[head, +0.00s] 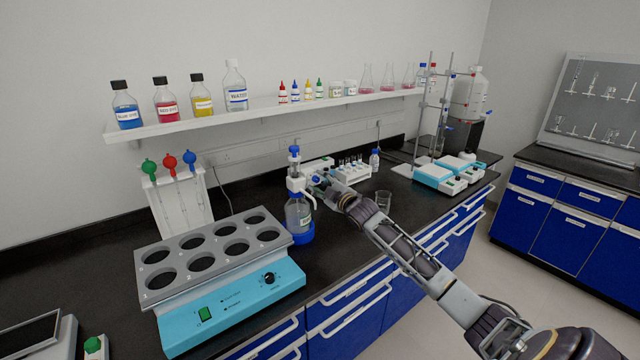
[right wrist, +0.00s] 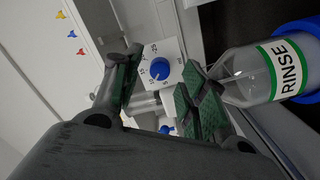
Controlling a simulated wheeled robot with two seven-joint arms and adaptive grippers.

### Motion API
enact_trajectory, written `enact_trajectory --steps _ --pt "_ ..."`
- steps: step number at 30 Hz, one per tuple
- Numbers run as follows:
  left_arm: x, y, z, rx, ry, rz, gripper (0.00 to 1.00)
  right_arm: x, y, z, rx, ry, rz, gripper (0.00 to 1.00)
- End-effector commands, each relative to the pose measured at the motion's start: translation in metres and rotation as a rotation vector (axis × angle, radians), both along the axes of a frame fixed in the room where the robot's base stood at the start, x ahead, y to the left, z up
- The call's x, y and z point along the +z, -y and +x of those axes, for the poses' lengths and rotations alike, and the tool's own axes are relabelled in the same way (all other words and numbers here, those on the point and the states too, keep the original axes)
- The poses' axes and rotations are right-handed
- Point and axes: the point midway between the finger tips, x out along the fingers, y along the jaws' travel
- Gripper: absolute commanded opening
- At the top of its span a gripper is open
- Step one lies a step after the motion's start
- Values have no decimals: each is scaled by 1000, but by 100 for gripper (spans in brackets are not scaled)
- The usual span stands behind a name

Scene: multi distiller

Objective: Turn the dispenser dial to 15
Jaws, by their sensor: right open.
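The dispenser is a clear bottle (head: 297,214) with a white and blue top, standing in a blue base (head: 302,236) on the black bench. In the right wrist view its label reads RINSE (right wrist: 287,70). The dial is a round blue knob (right wrist: 160,70) on a white plate with small numbers around it; its exact setting is too small to tell. My right gripper (head: 318,188) is open beside the dispenser top. In the right wrist view its two fingers stand on either side of the dial, with the knob seen in the gap; contact cannot be told. My left gripper is not in view.
A blue heating block (head: 232,310) with several round wells stands left of the dispenser. A glass beaker (head: 384,199) stands right of my gripper, and a test tube rack (head: 352,174) behind it. A shelf (head: 270,108) with bottles hangs above.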

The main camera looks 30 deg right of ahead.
Motion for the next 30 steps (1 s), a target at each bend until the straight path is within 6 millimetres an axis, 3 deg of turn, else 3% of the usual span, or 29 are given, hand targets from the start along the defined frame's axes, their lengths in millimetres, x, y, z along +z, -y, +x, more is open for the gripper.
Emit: enact_trajectory --steps 17,27,30 --pt "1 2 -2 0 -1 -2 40 0 0 8 1 -1 0 43" --pt "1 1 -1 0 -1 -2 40 0 -1 8 1 -1 0 0" --pt "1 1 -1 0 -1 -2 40 0 -1 8 1 -1 0 0"
